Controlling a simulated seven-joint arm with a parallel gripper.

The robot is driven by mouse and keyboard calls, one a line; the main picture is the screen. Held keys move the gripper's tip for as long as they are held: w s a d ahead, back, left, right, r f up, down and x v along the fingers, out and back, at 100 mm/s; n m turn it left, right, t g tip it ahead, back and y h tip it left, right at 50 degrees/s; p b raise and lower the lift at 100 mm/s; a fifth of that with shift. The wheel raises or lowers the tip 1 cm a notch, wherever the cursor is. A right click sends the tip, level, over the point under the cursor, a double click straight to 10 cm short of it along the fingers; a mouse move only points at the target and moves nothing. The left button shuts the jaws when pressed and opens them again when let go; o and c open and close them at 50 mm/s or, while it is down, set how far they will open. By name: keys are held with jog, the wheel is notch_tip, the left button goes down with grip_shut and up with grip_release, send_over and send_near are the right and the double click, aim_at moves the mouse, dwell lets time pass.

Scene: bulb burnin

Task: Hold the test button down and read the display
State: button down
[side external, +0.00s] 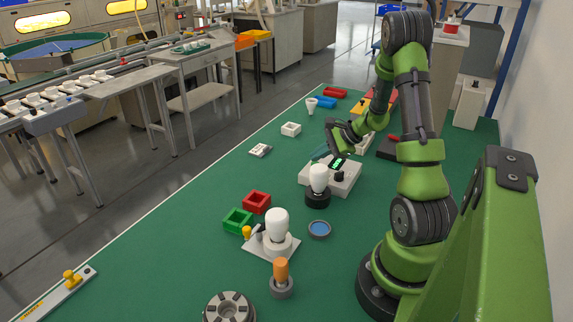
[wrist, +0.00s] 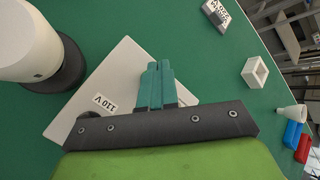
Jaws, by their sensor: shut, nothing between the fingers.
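A dark round part (wrist: 88,114) is partly covered by my gripper. I cannot make out the test button. A white bulb (side external: 319,177) stands upright in a black socket (side external: 318,198) at the box's near side. My gripper (wrist: 158,68) is shut and empty, its teal fingertips over the box. I cannot tell whether they touch it.
A larger white bulb (side external: 277,225) stands on a plate in front, near green (side external: 238,221) and red (side external: 257,202) bins. A blue-topped round dish (side external: 319,229) lies nearby. A label block (side external: 260,150) and white square holder (side external: 291,129) lie left. Green table is clear between.

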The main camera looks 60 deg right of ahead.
jog(key=shift+f, duration=0.45)
dwell(0.4)
jog(key=shift+r, duration=0.1)
dwell(1.5)
jog(key=shift+r, duration=0.8)
jog(key=shift+r, duration=0.1)
jog(key=shift+r, duration=2.4)
